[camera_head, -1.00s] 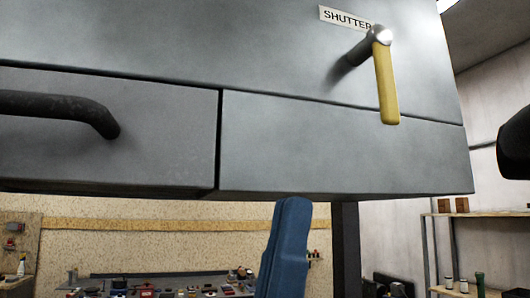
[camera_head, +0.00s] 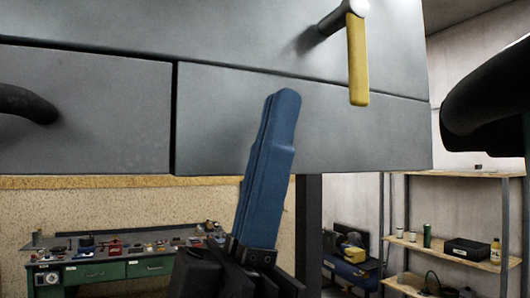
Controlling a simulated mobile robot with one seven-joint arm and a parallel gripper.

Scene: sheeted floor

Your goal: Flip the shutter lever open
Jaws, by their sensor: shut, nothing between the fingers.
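The shutter lever (camera_head: 358,60) is a yellow handle on a grey metal shaft that sticks out from the front of a grey cabinet (camera_head: 255,115). The handle hangs straight down near the top of the view. My gripper (camera_head: 283,100) has blue fingers and points up. It is shut with nothing in it, below and to the left of the lever, and apart from it. The fingers overlap the cabinet's lower front panel in the picture.
A dark curved bar handle (camera_head: 27,103) is on the cabinet at left. A dark curved form (camera_head: 490,100) fills the right edge. Behind are a green workbench (camera_head: 110,270) with several tools and a shelf (camera_head: 450,250) with containers. Open space lies between lever and gripper.

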